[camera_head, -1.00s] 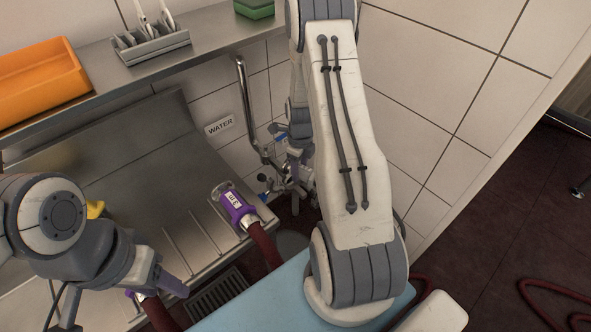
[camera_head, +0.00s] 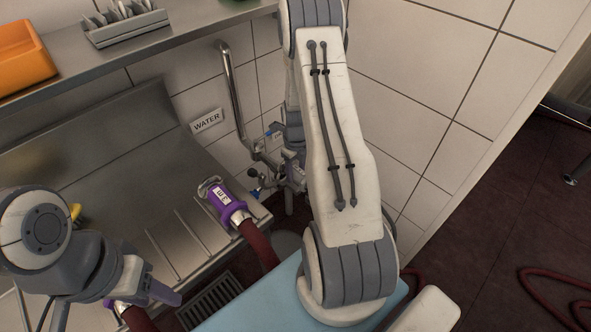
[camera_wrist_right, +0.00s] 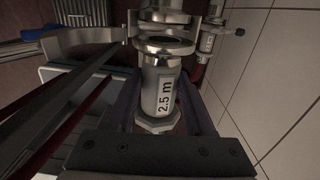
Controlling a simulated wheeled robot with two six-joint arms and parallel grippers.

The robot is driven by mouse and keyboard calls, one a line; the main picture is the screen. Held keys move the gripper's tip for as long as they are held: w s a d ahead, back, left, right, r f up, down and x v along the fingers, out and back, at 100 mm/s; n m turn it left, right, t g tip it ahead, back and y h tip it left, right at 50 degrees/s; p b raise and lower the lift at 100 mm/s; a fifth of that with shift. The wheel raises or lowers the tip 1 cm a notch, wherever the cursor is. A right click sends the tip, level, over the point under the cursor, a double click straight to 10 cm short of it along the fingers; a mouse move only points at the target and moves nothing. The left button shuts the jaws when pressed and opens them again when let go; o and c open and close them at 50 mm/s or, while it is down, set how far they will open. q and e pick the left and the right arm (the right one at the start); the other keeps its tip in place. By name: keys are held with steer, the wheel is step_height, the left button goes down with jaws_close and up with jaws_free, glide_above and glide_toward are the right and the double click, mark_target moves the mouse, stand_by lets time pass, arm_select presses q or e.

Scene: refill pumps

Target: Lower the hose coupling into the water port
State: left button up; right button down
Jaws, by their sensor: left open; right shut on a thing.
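My right gripper (camera_wrist_right: 164,88) is shut on a metal hose coupling (camera_wrist_right: 163,78) labelled "2.5 m", with a finger on each side of it. Shiny metal rings (camera_wrist_right: 165,45) sit at the coupling's far end; I cannot tell whether they are joined to a port. In the head view my right arm (camera_head: 338,150) hides most of this gripper, which is by the metal pipework (camera_head: 290,175) below the "WATER" sign (camera_head: 207,121). The water port itself is not clearly seen. My left gripper (camera_head: 150,293) is open, low at the left, with a purple finger showing.
A purple coupling (camera_head: 225,204) on a dark red hose (camera_head: 257,243) lies on the steel drainboard (camera_head: 120,165). A utensil rack (camera_head: 125,28) and orange bin (camera_head: 22,55) stand on the shelf above. A tiled wall (camera_head: 430,80) rises behind my right arm. Red hose lies on the floor.

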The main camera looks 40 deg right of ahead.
mark_target(296, 169)
steer(key=shift+f+b, duration=1.4)
steer(key=shift+f, duration=1.1)
steer(key=shift+f, duration=0.25)
steer(key=shift+c, duration=1)
jaws_free()
step_height(296, 169, up, 11)
steer(key=shift+f, duration=0.2)
